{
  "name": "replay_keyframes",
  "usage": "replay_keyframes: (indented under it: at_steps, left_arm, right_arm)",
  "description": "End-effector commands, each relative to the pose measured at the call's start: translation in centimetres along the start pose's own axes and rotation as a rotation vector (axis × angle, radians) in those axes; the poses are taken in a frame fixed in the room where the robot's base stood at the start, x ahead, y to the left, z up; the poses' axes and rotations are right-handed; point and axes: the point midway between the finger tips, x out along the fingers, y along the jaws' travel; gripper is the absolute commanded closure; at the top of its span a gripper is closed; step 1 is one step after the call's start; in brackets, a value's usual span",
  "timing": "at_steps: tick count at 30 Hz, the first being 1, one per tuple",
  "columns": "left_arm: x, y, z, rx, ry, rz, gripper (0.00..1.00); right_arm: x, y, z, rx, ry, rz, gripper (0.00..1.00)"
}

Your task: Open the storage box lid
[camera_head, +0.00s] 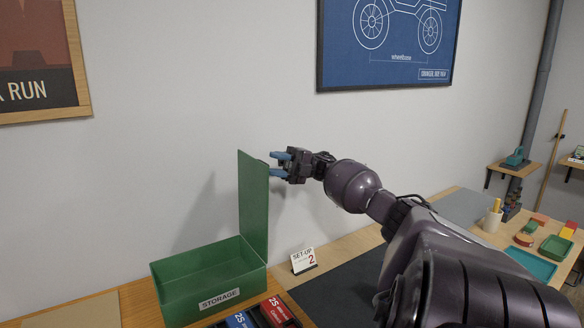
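The green storage box (207,293), labelled STORAGE, stands on the table at the lower left. Its lid (253,205) is raised and stands about upright along the box's right side, so the inside shows and looks empty. My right gripper (273,164) is at the upper right edge of the lid, on its right side. Its two blue fingers point left and are apart, with a gap between them. I cannot tell whether a finger touches the lid. My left gripper is not in view.
A SET-UP 2 card (303,260) stands right of the box. Blue and red 2S packs (277,311) sit in front of it. A dark mat (345,293) lies under my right arm. A teal tray (531,264) and cup (493,220) are farther right. The wall is close behind.

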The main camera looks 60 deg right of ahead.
Motion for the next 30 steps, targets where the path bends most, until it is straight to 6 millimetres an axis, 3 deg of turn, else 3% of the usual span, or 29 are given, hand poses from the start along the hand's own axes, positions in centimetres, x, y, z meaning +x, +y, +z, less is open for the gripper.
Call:
replay_keyframes:
  at_steps: [6,15,30]
  left_arm:
    - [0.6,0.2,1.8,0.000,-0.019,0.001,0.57]
    - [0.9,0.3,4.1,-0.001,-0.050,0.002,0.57]
    - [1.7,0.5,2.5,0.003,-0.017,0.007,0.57]
  right_arm:
    - [-3.8,-0.3,0.1,0.001,-0.005,-0.002,0.64]
    - [-7.5,-0.2,0.1,0.001,-0.003,-0.001,0.64]
    - [-8.8,0.1,0.0,-0.001,0.001,0.000,0.64]
